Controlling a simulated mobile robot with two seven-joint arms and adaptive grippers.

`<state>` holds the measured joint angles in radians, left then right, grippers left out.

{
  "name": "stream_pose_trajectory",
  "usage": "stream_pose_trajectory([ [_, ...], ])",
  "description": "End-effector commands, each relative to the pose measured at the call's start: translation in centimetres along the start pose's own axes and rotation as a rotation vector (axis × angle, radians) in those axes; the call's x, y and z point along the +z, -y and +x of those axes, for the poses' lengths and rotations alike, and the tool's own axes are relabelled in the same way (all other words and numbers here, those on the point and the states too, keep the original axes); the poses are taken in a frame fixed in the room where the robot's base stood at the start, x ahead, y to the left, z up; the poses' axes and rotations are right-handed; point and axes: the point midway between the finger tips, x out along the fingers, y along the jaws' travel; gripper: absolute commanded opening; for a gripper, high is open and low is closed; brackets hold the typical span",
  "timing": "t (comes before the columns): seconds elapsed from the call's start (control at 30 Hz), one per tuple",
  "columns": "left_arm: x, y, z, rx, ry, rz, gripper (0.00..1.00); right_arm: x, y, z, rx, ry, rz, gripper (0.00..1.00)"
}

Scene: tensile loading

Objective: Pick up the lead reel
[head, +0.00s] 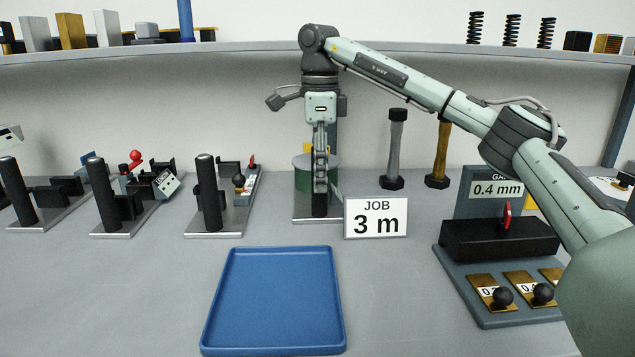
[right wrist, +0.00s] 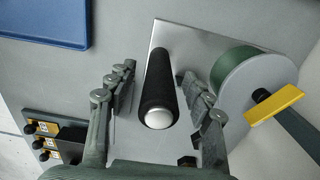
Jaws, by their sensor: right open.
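A reel (head: 302,172) with a green winding and grey flange stands on a metal base plate, partly hidden behind my right arm; it also shows in the right wrist view (right wrist: 236,84). A black upright post with a silver end (right wrist: 160,85) rises from the same plate, beside the reel. My right gripper (head: 320,172) points down over this stand. In the right wrist view its fingers (right wrist: 160,90) are apart, one on each side of the post, with gaps visible. The right finger is close to the reel's flange. I see no readable lead marking. My left gripper's fingers are not in view.
An empty blue tray (head: 272,300) lies in front. A JOB 3 m card (head: 376,218) stands close right of the gripper. Several black-post stands (head: 105,195) are at left. A gauge block (head: 498,238) and two columns (head: 393,150) are at right. A shelf (head: 250,47) runs behind.

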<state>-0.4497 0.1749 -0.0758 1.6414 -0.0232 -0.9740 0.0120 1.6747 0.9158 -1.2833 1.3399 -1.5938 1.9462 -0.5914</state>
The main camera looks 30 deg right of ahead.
Motion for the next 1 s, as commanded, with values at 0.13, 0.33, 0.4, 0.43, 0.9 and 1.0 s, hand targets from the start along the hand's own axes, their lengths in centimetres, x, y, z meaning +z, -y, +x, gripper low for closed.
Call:
stream_pose_trajectory([
  [0.13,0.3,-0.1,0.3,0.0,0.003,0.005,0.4,-0.2,-0.2,2.1,0.001,-0.001,0.0,0.51],
  [0.33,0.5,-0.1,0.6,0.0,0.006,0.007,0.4,-0.1,-0.1,2.8,-0.001,0.002,0.0,0.51],
  [0.4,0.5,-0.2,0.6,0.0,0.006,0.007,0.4,-0.1,-0.1,2.8,-0.001,0.002,0.0,0.51],
  [0.43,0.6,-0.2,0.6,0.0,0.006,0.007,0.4,-0.1,-0.1,2.8,-0.001,0.002,0.0,0.51],
  [0.9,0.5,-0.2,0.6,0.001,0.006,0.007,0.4,-0.1,-0.2,2.8,-0.001,0.001,0.0,0.0],
  [1.0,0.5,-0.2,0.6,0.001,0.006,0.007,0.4,-0.1,-0.2,2.8,-0.001,0.001,0.0,0.0],
])
